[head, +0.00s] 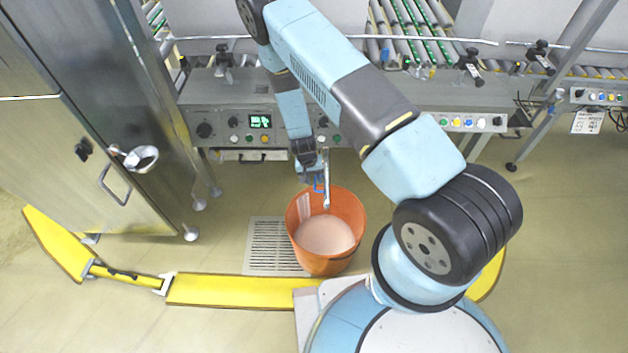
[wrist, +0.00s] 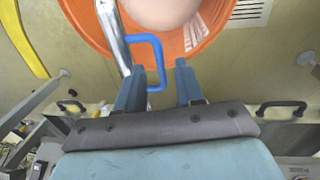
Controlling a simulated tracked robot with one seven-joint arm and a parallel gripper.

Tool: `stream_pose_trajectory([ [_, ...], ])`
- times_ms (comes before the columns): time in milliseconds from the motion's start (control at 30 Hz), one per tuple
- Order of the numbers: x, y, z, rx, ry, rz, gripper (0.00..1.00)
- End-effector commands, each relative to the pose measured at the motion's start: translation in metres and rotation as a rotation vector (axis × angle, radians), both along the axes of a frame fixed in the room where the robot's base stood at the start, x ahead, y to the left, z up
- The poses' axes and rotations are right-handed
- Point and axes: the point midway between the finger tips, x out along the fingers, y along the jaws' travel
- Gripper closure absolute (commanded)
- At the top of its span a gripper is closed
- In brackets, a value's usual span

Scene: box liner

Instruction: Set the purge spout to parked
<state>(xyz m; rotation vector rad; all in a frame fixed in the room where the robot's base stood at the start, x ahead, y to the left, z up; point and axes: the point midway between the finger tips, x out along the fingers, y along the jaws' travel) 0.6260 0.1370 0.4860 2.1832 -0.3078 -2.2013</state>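The purge spout is a silver pipe (head: 326,182) hanging down over the orange bucket (head: 300,245). In the wrist view the pipe (wrist: 112,35) runs along the left, over the bucket (wrist: 90,22). A blue loop handle (wrist: 146,38) sticks out from the pipe to the right. My gripper (head: 317,178) is at the handle, above the bucket's back rim. In the wrist view my gripper (wrist: 159,66) is open, with the outer bar of the handle between its fingers. A gap shows between the bar and the right finger; contact with the left finger is unclear.
Pale pink material (head: 325,235) lies in the bucket. A floor grate (head: 268,246) is left of it, and a yellow floor barrier (head: 225,290) runs in front. A grey control panel (head: 225,122) stands behind. A steel cabinet (head: 90,150) stands at the left.

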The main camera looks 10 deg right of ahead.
Motion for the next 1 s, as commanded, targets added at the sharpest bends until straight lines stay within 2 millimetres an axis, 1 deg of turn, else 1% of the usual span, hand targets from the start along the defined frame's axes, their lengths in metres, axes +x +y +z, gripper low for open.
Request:
stream_pose_trajectory([
  [33,-0.0006,-0.0012,-0.0048,-0.001,0.001,0.000,0.63],
  [133,-0.0007,-0.0021,-0.0098,-0.001,0.001,0.000,0.63],
  [467,-0.0005,-0.0024,-0.0123,0.000,0.000,0.000,0.63],
  [567,-0.0005,-0.0024,-0.0123,0.000,0.000,0.000,0.71],
  [867,-0.0006,-0.0024,-0.0122,0.000,0.000,0.000,0.99],
  [1000,-0.0006,-0.0023,-0.0122,0.000,0.000,0.000,1.00],
])
